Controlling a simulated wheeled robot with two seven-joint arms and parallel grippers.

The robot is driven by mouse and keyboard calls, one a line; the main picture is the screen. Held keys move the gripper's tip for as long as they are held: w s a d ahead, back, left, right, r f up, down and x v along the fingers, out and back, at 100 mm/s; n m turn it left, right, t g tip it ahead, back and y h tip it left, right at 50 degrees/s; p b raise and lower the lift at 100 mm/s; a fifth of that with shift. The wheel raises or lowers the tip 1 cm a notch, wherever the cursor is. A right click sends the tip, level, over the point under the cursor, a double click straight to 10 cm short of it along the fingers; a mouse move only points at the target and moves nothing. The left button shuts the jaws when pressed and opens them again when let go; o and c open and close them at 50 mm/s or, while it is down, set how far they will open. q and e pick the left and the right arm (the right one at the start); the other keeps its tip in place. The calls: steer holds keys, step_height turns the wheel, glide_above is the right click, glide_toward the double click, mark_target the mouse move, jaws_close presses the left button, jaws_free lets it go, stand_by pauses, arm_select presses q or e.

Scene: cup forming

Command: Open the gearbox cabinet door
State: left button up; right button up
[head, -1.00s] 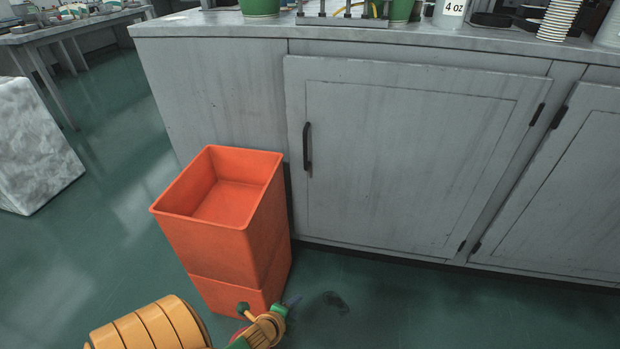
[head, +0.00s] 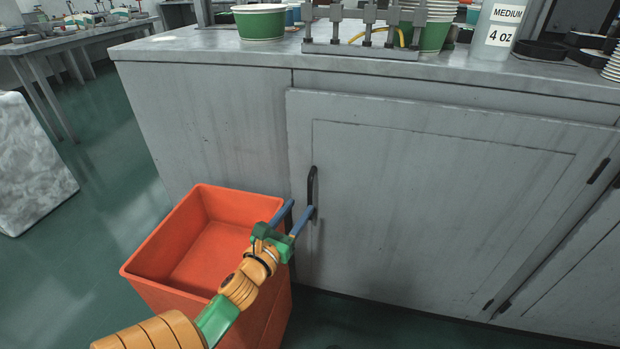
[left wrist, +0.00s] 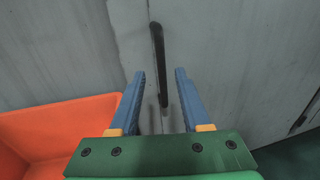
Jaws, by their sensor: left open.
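The grey cabinet door (head: 420,200) is closed, with a black vertical bar handle (head: 312,186) near its left edge. My left gripper (head: 298,212) is open, its two blue fingers pointing at the lower part of the handle. In the left wrist view the handle (left wrist: 158,60) runs down between the two fingertips (left wrist: 158,76), with a finger on each side. The fingers are apart and not closed on it. Whether either finger touches the handle cannot be told. My right gripper is not in view.
An orange bin (head: 190,240) stands on the floor left of the door, under my left arm; it also shows in the left wrist view (left wrist: 50,125). The countertop (head: 200,50) holds a green cup (head: 260,22) and a metal rack (head: 365,45). A grey block (head: 30,170) stands at far left.

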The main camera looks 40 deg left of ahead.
mark_target(309, 195)
arm_select(q)
steer(key=b+x, duration=0.1)
steer(key=x, duration=0.5)
steer(key=shift+w+r, duration=0.1)
steer(key=shift+w, duration=0.3)
jaws_close()
stand_by(0.9)
